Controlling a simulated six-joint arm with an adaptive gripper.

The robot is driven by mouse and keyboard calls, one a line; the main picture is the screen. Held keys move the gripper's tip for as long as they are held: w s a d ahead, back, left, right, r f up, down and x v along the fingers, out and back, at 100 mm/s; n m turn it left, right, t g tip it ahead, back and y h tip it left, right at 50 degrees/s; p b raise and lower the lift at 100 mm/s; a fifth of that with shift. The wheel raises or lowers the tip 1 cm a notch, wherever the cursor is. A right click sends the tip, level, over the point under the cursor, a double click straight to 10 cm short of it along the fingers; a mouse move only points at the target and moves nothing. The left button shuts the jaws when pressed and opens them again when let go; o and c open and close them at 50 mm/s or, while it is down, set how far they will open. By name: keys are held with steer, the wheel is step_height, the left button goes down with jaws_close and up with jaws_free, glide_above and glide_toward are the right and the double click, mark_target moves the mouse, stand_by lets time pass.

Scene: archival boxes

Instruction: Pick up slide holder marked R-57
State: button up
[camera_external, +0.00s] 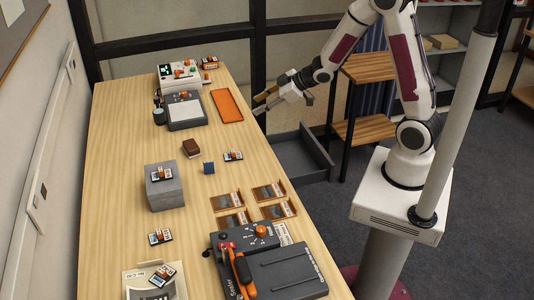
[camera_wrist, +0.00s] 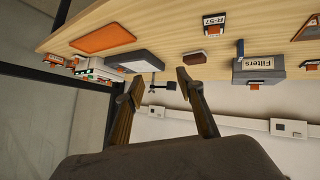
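The slide holder marked R-57 (camera_wrist: 214,24) shows its label in the wrist view, near the top, with an orange part and a black base. It appears to be the small holder (camera_external: 233,156) lying on the wooden table in the external view, right of a blue block, its label too small to read there. My gripper (camera_external: 259,103) is beside the table's right edge near the orange tray, well away from the holder. In the wrist view my gripper (camera_wrist: 160,84) has its two fingers spread apart with nothing between them.
A brown block (camera_external: 191,148) and a blue block (camera_external: 209,168) lie near the holder. A grey box labelled Filters (camera_wrist: 258,72) carries another holder (camera_external: 161,173). An orange tray (camera_external: 227,105), framed slides (camera_external: 269,191), and a grey machine (camera_external: 285,274) also occupy the table (camera_external: 120,140).

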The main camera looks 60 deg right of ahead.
steer(key=w+a+f+n+y, duration=0.1)
steer(key=a+f+y, duration=0.25)
steer(key=f, duration=0.25)
steer(key=y, duration=0.2)
glide_toward(233, 151)
steer(key=w, duration=0.1)
steer(key=w+f, duration=0.1)
steer(key=shift+w+d+n, duration=0.2)
steer(key=shift+w+n, duration=0.05)
steer(key=shift+n, duration=0.15)
steer(key=shift+s+a+f+y, duration=0.35)
steer(key=shift+a+y, duration=0.15)
steer(key=shift+y, duration=0.15)
steer(key=shift+w, duration=0.1)
steer(key=shift+x, duration=1.25)
steer(key=shift+x, duration=2.6)
steer(key=c, duration=0.7)
